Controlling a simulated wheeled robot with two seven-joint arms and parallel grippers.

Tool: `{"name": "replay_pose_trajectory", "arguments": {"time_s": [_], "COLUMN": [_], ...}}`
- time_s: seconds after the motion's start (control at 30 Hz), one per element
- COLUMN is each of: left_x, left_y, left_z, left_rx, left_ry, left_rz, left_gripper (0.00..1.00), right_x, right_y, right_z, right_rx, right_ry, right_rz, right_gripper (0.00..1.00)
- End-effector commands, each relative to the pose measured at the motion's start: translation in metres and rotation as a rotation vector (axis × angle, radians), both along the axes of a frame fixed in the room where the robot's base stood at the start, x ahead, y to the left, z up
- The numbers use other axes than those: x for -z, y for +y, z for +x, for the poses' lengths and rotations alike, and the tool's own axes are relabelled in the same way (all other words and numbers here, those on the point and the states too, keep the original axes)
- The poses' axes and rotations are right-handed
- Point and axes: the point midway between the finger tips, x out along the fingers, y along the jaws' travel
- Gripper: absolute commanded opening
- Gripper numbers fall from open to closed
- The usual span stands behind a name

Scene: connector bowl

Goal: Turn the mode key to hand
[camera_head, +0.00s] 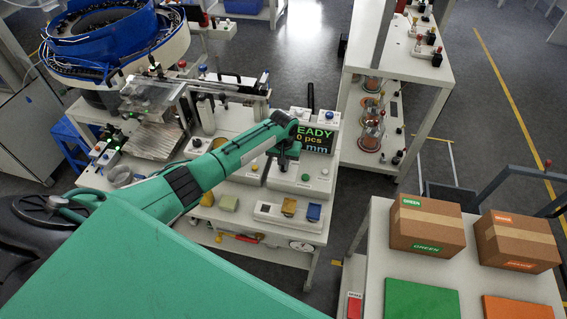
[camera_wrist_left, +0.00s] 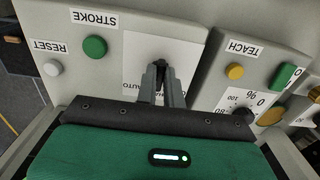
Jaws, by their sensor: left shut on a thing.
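The mode key (camera_wrist_left: 161,66) is a small dark piece on a white label plate (camera_wrist_left: 137,48) in the left wrist view. The word AUTO shows on that plate beside the fingers; other lettering is hidden. My left gripper (camera_wrist_left: 164,74) is shut on the key, its two narrow fingers close together. In the head view my left gripper (camera_head: 283,166) reaches down to the sloped control box (camera_head: 302,178) below the display, and its wrist hides the key there. The key's exact angle cannot be told. My right gripper is not in view.
A green STROKE button (camera_wrist_left: 95,46), a RESET button (camera_wrist_left: 53,67) and a yellow TEACH button (camera_wrist_left: 235,72) sit close around the key. A percent dial (camera_wrist_left: 243,115) is nearby. Cartons (camera_head: 427,226) are on the right table.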

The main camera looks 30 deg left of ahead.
Motion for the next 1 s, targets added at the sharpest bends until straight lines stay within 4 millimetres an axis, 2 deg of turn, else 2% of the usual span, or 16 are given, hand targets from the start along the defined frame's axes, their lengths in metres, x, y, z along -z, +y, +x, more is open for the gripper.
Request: {"name": "replay_pose_trajectory", "arguments": {"time_s": [0.37, 0.4, 0.47, 0.5, 0.83, 1.0], "left_x": [0.0, 0.0, 0.0, 0.0, -0.003, -0.021], "left_y": [0.0, 0.0, 0.0, 0.0, 0.0, 0.0], "left_z": [0.0, 0.0, 0.0, 0.0, 0.0, 0.001], "left_rx": [0.003, 0.003, 0.003, 0.003, 0.003, 0.004], "left_ry": [0.0, 0.0, 0.0, 0.0, -0.001, -0.003], "left_rz": [0.0, 0.001, 0.001, 0.0, -0.001, 0.0], "left_gripper": [0.0, 0.17, 0.29, 0.31, 0.31, 0.31], "right_x": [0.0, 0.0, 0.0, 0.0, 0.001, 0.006], "right_y": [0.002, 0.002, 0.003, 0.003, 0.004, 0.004], "right_z": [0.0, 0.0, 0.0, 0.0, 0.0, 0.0], "right_rx": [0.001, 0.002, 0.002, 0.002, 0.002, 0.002], "right_ry": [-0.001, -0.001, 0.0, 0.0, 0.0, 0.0], "right_rz": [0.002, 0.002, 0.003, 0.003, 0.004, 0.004], "right_gripper": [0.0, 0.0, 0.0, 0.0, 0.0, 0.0]}}
